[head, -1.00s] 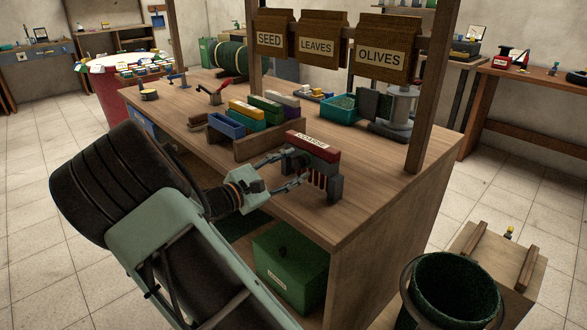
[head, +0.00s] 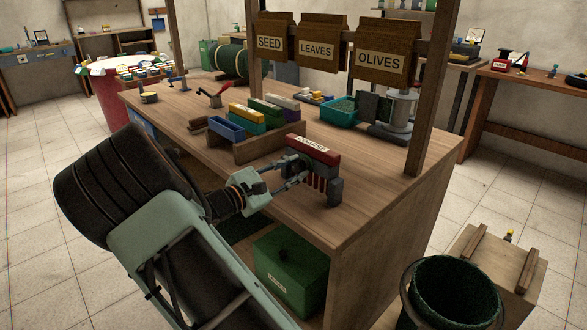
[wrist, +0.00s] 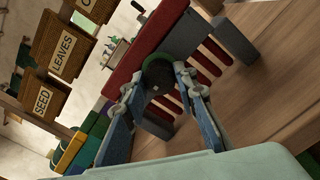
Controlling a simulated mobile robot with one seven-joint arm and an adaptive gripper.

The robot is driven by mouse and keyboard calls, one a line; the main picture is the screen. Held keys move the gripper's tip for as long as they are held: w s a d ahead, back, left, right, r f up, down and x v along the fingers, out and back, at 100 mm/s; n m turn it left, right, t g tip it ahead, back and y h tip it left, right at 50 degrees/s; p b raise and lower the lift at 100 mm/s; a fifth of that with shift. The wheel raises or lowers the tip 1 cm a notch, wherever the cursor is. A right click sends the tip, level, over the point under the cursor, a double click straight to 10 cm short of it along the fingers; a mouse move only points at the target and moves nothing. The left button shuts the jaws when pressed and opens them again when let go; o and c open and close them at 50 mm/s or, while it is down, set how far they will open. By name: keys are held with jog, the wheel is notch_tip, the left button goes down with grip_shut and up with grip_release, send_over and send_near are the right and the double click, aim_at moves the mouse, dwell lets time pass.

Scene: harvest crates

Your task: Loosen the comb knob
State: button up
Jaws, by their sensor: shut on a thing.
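The comb unit (head: 318,146) stands on the near right part of the workbench, with a dark red top bar, a pale label, grey posts and red teeth. In the wrist view the red comb bar (wrist: 140,58) runs diagonally. The round dark comb knob (wrist: 157,74), with a green rim, sits on its near face between my fingertips. My gripper (head: 290,172) reaches the comb's left side in the head view. It is shut on the knob, one finger on each side, as the wrist view shows (wrist: 157,84). In the head view the knob is mostly hidden by the fingers.
A wooden rack (head: 262,146) of coloured bins stands left of the comb. A wooden post (head: 424,95) rises behind it at the right. Hanging signs (head: 317,42) are above. A green box (head: 291,272) sits below the bench top. The bench's front right corner is clear.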

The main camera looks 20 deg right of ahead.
jog(key=shift+r+p, duration=0.15)
jog(key=shift+p, duration=0.15)
jog(key=n+p, duration=0.3)
jog(key=p, duration=0.1)
jog(key=shift+r+p, duration=0.2)
jog(key=shift+p, duration=0.1)
jog(key=n+p, duration=0.5)
jog(key=p, duration=0.1)
jog(key=shift+p, duration=0.35)
jog(key=n+p, duration=0.4)
jog(key=n, duration=0.1)
jog(key=shift+f+n+p, duration=0.15)
jog(key=shift+n+p, duration=0.2)
jog(key=shift+n, duration=0.05)
jog(key=n+p, duration=0.2)
jog(key=n, duration=0.2)
jog(key=shift+f, duration=0.1)
jog(key=shift+n, duration=0.3)
jog(key=o, duration=1.2)
jog(key=shift+d, duration=0.1)
jog(key=shift+c, duration=0.2)
